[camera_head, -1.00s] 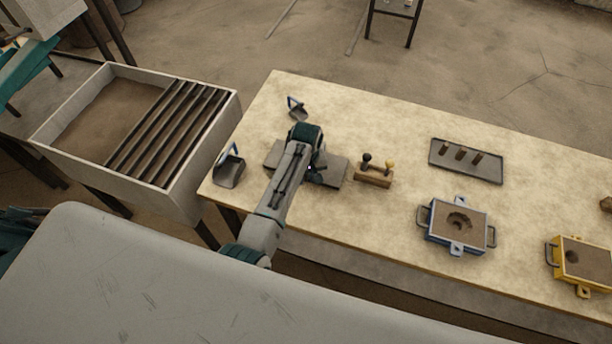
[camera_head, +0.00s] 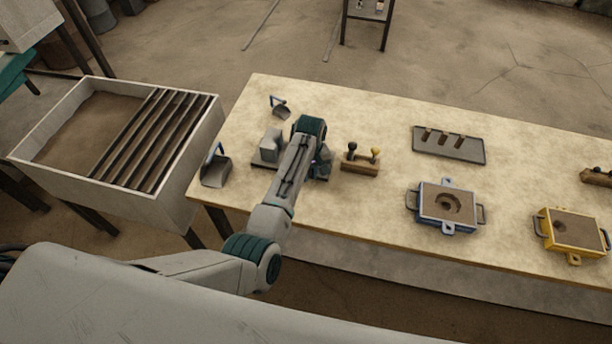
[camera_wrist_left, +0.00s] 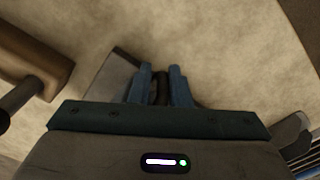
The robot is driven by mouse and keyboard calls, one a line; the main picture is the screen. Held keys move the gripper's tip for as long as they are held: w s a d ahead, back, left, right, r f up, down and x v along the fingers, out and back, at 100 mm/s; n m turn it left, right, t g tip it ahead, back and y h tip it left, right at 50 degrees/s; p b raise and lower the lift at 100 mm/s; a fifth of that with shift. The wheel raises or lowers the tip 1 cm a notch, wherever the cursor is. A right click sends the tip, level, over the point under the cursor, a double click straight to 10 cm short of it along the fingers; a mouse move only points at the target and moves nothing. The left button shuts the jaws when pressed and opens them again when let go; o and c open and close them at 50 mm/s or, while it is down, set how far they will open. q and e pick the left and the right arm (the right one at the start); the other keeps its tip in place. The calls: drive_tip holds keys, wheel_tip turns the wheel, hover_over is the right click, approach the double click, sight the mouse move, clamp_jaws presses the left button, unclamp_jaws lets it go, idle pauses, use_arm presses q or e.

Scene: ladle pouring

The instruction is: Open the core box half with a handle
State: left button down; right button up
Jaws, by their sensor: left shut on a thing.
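The grey core box stands on the left part of the table. One grey half (camera_head: 271,141) stands upright on its grey base plate (camera_head: 262,161), left of my left gripper. My left gripper (camera_head: 319,168) is at the right side of the core box, its fingers mostly hidden by my arm. In the left wrist view its blue fingers (camera_wrist_left: 161,86) are shut on a dark handle (camera_wrist_left: 161,90). The half with that handle is mostly hidden behind the gripper. A grey plate edge (camera_wrist_left: 114,76) shows beside the fingers. My right gripper is not in view.
A wooden stand with two knobs (camera_head: 361,168) is close on the right. A grey tray (camera_head: 448,157), a blue-framed mould (camera_head: 446,204) and a yellow one (camera_head: 572,231) lie farther right. Two scoops (camera_head: 215,172) (camera_head: 281,111) are at the left.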

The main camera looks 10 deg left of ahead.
use_arm(q)
drive_tip(key=c, duration=1.5)
unclamp_jaws()
drive_tip(key=shift+a, duration=0.15)
drive_tip(key=shift+r, duration=0.2)
wheel_tip(320, 180, up, 10)
drive_tip(key=b, duration=0.3)
drive_tip(key=shift+f, duration=0.25)
drive_tip(key=shift+r, duration=0.45)
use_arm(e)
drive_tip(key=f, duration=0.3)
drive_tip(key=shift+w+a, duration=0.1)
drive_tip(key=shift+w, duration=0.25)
